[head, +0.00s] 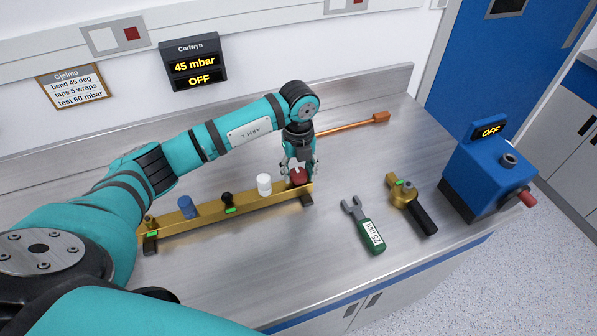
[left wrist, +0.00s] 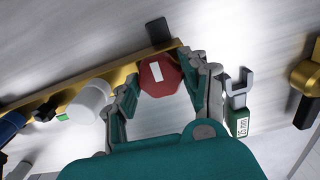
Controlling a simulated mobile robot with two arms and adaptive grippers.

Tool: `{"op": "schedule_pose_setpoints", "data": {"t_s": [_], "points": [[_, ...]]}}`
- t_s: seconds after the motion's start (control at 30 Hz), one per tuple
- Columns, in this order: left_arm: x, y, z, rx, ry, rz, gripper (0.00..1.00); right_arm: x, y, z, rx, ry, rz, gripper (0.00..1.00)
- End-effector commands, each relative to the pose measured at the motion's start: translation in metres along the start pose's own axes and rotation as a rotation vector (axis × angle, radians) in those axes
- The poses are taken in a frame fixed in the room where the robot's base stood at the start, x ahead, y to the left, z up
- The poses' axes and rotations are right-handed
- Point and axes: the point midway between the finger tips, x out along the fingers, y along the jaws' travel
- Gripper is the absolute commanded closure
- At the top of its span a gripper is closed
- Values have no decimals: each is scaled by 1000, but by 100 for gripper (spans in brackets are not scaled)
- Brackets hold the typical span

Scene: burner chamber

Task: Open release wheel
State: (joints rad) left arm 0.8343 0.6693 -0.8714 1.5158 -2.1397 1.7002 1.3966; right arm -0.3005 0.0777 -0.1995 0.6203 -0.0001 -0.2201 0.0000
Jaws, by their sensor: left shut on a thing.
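The release wheel is a red knob (head: 299,176) with a white mark on top, at the right end of a brass manifold bar (head: 240,207). My left gripper (head: 299,170) points down over it, with its fingers shut on the red wheel. In the left wrist view the red wheel (left wrist: 160,75) sits between the two fingertips, and its white mark shows. The wheel's underside is hidden. My right gripper does not show in either view.
On the bar stand a white knob (head: 264,184), a black knob (head: 228,200) and a blue knob (head: 187,207). A green 25 mm wrench (head: 369,234), a brass tool with black handle (head: 411,204), a copper rod (head: 352,125) and a blue box (head: 487,175) stand or lie right.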

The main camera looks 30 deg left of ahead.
Motion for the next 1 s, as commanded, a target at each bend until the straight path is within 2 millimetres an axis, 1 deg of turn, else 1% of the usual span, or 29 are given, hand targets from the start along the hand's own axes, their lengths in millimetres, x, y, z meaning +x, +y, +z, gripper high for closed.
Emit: {"op": "schedule_pose_setpoints", "data": {"t_s": [0.47, 1.0], "points": [[-1, 0, 1, -453, -2, -1, 87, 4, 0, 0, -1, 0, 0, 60], [-2, 0, 1, -966, -2, -2, 87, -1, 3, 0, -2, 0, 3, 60]]}}
